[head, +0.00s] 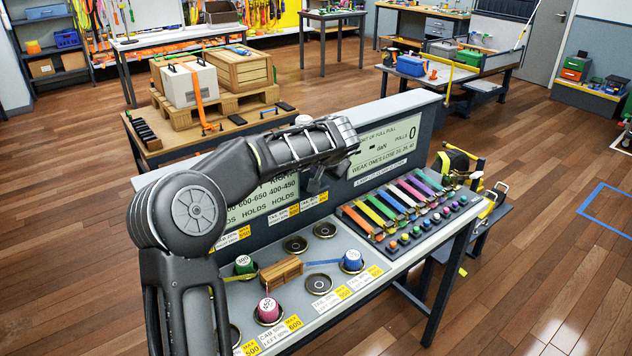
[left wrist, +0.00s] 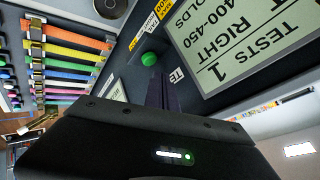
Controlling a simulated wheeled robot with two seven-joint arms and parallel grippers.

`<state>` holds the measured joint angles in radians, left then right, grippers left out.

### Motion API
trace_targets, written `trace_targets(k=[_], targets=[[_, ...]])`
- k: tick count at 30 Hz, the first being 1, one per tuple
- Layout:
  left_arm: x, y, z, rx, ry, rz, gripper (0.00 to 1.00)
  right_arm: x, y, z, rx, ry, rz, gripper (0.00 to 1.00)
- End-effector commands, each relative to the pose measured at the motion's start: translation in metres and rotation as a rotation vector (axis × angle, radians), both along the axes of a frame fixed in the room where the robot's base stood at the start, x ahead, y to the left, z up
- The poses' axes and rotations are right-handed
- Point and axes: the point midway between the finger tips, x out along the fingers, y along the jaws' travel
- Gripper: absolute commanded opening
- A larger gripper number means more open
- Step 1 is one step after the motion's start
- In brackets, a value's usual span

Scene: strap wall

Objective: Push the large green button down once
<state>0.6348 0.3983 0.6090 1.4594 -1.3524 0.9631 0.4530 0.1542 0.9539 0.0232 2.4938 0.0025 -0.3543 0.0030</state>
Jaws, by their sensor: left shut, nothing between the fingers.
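The large green button (left wrist: 147,58) shows in the left wrist view as a round green dome on the dark panel, beside the printed board. My left gripper (left wrist: 154,80) is shut and empty. My right gripper is in neither view.
A sloped rack of coloured straps (head: 410,213) lies right of my gripper. The upright board (head: 388,152) stands behind.

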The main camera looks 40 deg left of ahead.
Motion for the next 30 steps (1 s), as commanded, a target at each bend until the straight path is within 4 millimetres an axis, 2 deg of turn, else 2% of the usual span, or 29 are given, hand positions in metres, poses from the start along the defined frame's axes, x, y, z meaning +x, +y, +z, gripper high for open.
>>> trace_targets(k=[13, 30], targets=[[0.000, -0.001, 0.044, 0.000, -0.002, -0.002, 0.00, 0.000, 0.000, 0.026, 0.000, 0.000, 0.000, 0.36], [0.000, 0.000, 0.047, 0.000, 0.000, 0.000, 0.00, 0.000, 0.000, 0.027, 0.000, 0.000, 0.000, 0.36]])
